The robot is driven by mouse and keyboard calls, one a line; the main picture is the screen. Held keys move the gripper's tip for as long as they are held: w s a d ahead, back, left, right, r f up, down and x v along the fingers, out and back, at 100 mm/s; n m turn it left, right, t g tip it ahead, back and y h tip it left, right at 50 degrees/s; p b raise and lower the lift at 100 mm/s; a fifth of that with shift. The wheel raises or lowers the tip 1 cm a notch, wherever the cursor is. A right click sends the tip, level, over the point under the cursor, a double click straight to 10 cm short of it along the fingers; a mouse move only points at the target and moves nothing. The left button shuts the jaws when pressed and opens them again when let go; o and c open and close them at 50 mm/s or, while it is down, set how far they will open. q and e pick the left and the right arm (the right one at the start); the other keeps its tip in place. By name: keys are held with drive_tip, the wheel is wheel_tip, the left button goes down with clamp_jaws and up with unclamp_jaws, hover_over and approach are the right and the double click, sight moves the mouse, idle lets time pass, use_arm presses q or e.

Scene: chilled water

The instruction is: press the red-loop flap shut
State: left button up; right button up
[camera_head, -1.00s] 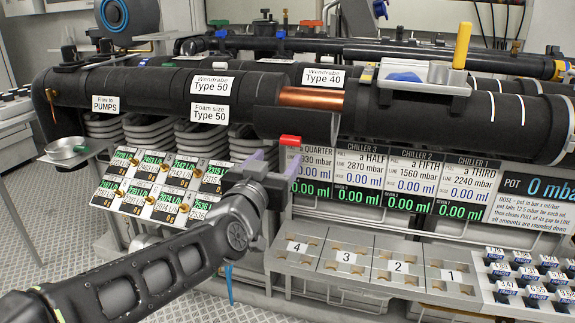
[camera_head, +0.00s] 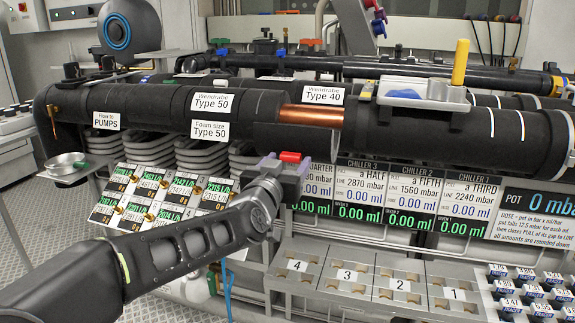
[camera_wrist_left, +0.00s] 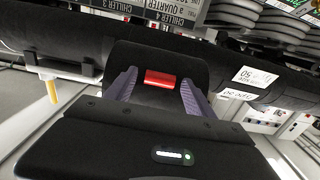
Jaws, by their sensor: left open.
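The black flap (camera_head: 297,137) hangs open on the front of the black pipe cover, below a bare copper stretch (camera_head: 310,114). Its red loop (camera_head: 290,157) is at its lower edge. My left gripper (camera_head: 285,168) is open at the loop, with purple fingers. In the left wrist view, the red loop (camera_wrist_left: 160,79) lies between the two spread fingertips of the gripper (camera_wrist_left: 156,88), with the dark flap (camera_wrist_left: 155,58) behind it. I cannot tell whether the fingers touch the flap. My right gripper is not in view.
The thick black pipe (camera_head: 150,104) runs across the scene. A grey tray (camera_head: 440,95) with a yellow-handled tool (camera_head: 460,62) sits on it at right. Chiller panels (camera_head: 365,190) and a numbered rack (camera_head: 345,280) stand below. A small metal bowl (camera_head: 65,160) is at left.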

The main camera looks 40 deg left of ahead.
use_arm(q)
clamp_jaws()
idle(0.8)
